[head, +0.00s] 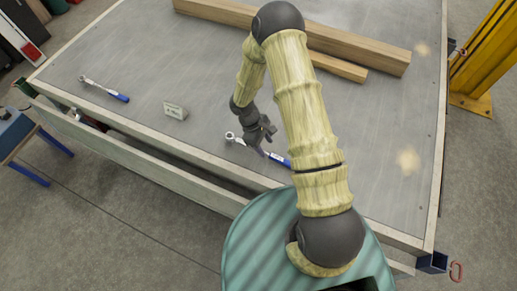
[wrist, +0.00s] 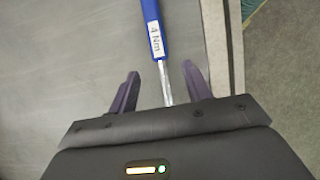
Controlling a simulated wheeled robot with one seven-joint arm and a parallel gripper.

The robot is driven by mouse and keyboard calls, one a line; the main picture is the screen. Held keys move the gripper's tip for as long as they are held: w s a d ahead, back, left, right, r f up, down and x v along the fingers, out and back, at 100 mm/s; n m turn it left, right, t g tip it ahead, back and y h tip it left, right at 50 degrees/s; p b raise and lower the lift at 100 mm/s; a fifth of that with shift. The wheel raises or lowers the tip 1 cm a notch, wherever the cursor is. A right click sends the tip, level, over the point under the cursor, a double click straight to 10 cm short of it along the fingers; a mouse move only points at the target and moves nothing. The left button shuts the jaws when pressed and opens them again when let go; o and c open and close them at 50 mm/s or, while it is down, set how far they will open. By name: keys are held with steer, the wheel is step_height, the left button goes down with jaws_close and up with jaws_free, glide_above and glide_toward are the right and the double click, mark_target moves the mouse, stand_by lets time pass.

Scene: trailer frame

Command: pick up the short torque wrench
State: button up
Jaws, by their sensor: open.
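A torque wrench with a blue handle (head: 277,159) and a metal ratchet head lies on the grey trailer deck near its front edge. In the wrist view its blue handle (wrist: 153,30) bears a white label, and its metal shaft runs down between my fingers. My gripper (head: 266,142) is open over the wrench's middle; in the wrist view its two dark fingers (wrist: 160,75) stand on either side of the shaft, apart from it. My arm covers part of the wrench in the head view. A second blue-handled wrench (head: 104,89) lies at the far left. I cannot tell which is shorter.
The trailer deck (head: 200,65) is mostly bare. Long wooden beams (head: 380,52) lie at the back. A raised frame edge (head: 140,121) borders the front. A yellow post (head: 490,60) stands at right.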

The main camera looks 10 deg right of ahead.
mark_target(270, 154)
steer(key=shift+d+f, duration=0.15)
steer(key=shift+f, duration=0.15)
steer(key=shift+s, duration=0.1)
steer(key=shift+p+x, duration=0.75)
steer(key=shift+x, duration=1.85)
jaws_close()
